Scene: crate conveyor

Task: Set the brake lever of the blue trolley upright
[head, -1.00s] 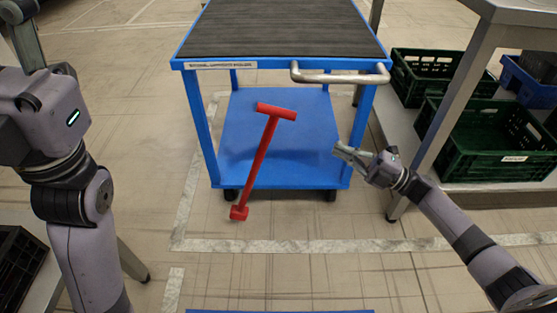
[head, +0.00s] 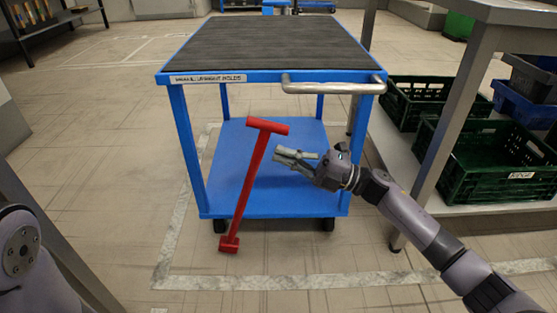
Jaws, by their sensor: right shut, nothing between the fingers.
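The blue trolley (head: 176,135) stands ahead of me, with a dark ribbed top and a blue lower shelf. Its red brake lever (head: 248,188) is at the front, with a T-shaped handle at the top and a small red block at its foot. The lever is tilted, its top leaning to the right. My right gripper (head: 281,158) is shut and empty, just right of the lever and a little below the handle. It looks close to the lever; I cannot tell whether it touches. My left gripper is not in view; only part of that arm shows at lower left.
A grey metal handle bar (head: 334,86) sticks out at the trolley's front right. A grey table (head: 470,85) with green crates (head: 478,183) on its lower shelf stands at the right, close to my right arm. The floor in front of the trolley is clear.

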